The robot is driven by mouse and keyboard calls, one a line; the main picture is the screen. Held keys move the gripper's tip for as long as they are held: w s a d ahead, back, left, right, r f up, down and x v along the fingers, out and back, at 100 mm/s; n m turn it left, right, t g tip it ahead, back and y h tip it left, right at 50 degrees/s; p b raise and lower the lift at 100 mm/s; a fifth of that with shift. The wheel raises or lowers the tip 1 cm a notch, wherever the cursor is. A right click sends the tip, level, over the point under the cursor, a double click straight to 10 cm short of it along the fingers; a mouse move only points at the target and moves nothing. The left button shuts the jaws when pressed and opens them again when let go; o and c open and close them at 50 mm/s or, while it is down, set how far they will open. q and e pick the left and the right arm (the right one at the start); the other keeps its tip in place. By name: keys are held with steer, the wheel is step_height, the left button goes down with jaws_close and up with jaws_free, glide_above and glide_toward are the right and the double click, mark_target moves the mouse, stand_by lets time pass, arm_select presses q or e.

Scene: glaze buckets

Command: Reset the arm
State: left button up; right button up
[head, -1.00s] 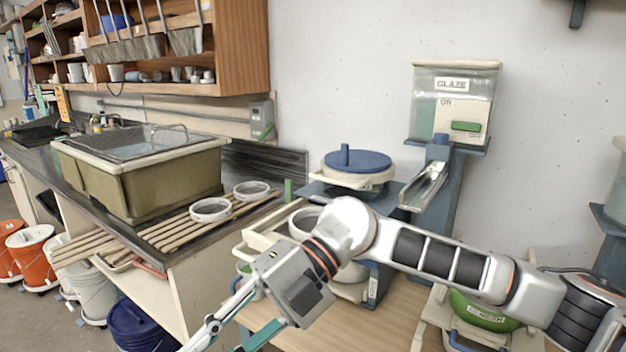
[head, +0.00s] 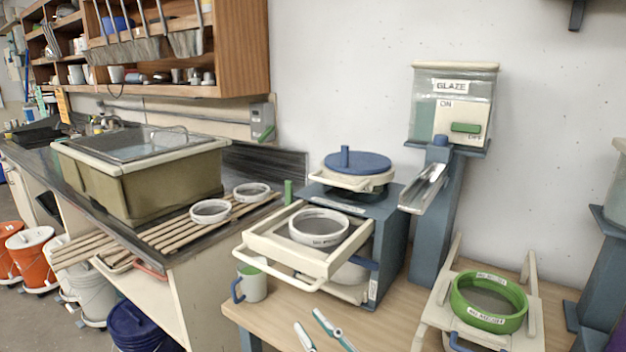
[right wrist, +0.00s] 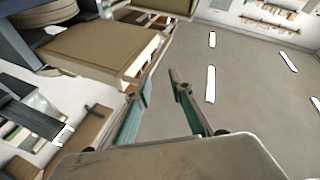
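Only the fingertips of my right gripper (head: 308,318) show, at the bottom edge of the head view in front of the wooden table. In the right wrist view my right gripper (right wrist: 161,82) has its two fingers apart with nothing between them. The rest of my right arm is out of the head view. My left gripper is in neither view.
The wooden table (head: 390,325) holds a blue-grey stand with a pulled-out drawer frame (head: 265,245) and white sieve (head: 319,228), a mug (head: 252,284), a glaze dispenser (head: 453,105) and a green sieve (head: 462,302). The counter is at left.

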steer(key=s+d+f+m+g+h, duration=0.1)
steer(key=s+d+f+m+h, duration=0.15)
steer(key=d+f+h, duration=0.4)
steer(key=s+d+f+m+h, duration=0.1)
steer(key=d+f+m, duration=0.2)
steer(key=f, duration=0.7)
steer(key=s+d+f+m+g+h, duration=0.1)
steer(key=s+d+f+g+h, duration=0.1)
steer(key=s+d+f, duration=0.3)
steer(key=s+d+f+g+h, duration=0.2)
steer(key=s+d+f, duration=0.3)
steer(key=s+f, duration=0.4)
steer(key=shift+s+d+f+m+g, duration=0.2)
steer(key=shift+f+m+g, duration=0.25)
steer(key=shift+f, duration=0.5)
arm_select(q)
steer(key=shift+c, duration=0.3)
